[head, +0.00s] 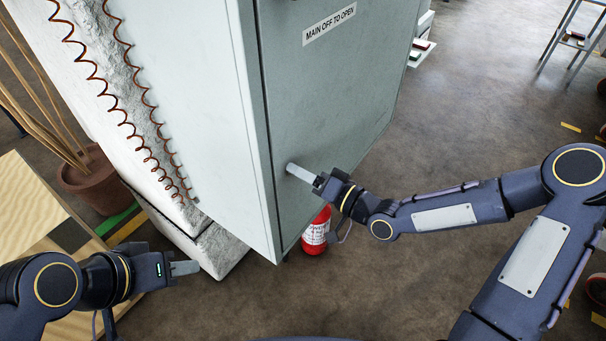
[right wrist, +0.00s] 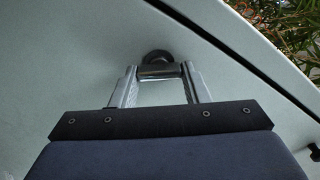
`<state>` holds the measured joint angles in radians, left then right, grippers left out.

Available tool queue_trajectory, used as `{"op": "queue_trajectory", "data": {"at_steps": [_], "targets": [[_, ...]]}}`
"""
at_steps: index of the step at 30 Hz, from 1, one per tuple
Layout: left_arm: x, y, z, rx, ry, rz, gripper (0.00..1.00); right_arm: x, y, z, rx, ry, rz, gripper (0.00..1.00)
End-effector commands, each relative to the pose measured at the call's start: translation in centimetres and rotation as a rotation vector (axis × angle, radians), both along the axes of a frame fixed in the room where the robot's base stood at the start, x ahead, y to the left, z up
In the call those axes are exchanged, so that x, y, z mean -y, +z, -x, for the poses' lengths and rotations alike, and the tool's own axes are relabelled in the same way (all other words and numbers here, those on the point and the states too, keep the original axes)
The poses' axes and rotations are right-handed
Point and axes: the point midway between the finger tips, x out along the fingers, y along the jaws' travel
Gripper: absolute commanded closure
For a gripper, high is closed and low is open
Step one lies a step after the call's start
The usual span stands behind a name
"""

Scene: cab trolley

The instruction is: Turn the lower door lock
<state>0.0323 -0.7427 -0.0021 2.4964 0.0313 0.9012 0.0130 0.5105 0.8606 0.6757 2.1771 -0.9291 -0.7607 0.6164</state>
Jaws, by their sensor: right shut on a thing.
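The grey cabinet door (head: 330,100) carries a "MAIN OFF TO OPEN" label (head: 329,24). The lower door lock (right wrist: 158,70) is a small metal piece with a dark round base on the door face. My right gripper (head: 292,169) reaches the lower front part of the door, and its fingers hide the lock in the head view. In the right wrist view my right gripper (right wrist: 159,84) has one finger on each side of the lock and is shut on it. My left gripper (head: 197,267) hangs low at the left, away from the door; its opening cannot be made out.
A red fire extinguisher (head: 316,236) stands on the floor just below my right gripper. A coiled brown cable (head: 122,100) runs along the white side block left of the cabinet. A potted plant (head: 95,180) is further left.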

Motion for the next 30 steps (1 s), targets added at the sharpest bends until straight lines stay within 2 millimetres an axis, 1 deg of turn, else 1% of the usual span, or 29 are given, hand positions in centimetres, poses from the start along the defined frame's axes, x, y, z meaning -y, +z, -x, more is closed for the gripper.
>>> {"op": "queue_trajectory", "data": {"at_steps": [6,15,21,30], "targets": [[0.0,-0.13,0.0,0.0,0.0,0.0,0.64,0.1,-0.12,-0.08,-0.168,-0.002,-0.123,0.81],[0.0,-0.25,-0.01,0.0,0.0,0.0,0.64,0.11,-0.23,-0.12,-0.361,-0.002,-0.264,0.81],[0.0,-0.31,0.0,0.0,0.0,0.0,0.64,0.1,-0.25,-0.12,-0.447,-0.002,-0.326,0.81],[0.0,-0.36,0.0,0.0,0.0,0.0,0.64,0.07,-0.26,-0.1,-0.504,-0.001,-0.367,0.81]]}}
